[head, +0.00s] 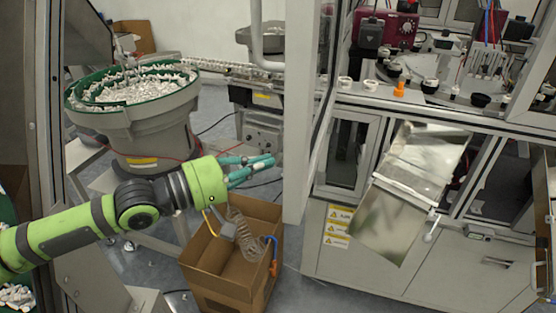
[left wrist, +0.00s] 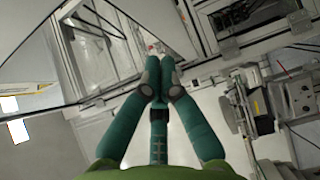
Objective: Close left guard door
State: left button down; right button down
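The left guard door (head: 298,150) is a tall pale-framed panel with clear glazing, seen nearly edge-on in the head view. It stands open, swung outward from the left side of the machine's opening. My left gripper (head: 271,161) has teal fingers stretched toward the door's outer edge, just left of it in the picture. Whether they touch the door cannot be told. In the left wrist view the fingertips (left wrist: 158,78) are drawn together with nothing visible between them. Pale framed panels lie beyond them. My right gripper is not in view.
A cardboard box (head: 205,275) stands on the floor below my left gripper. A feeder bowl (head: 150,125) with small parts is behind my left arm. The machine's deck (head: 450,118) holds caps and fixtures. A tilted shiny sheet (head: 395,215) hangs on the machine's front.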

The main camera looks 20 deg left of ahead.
pick_arm(q)
jog(key=d+p, duration=0.2)
jog(key=d, duration=0.1)
jog(key=shift+d, duration=0.25)
dwell(0.4)
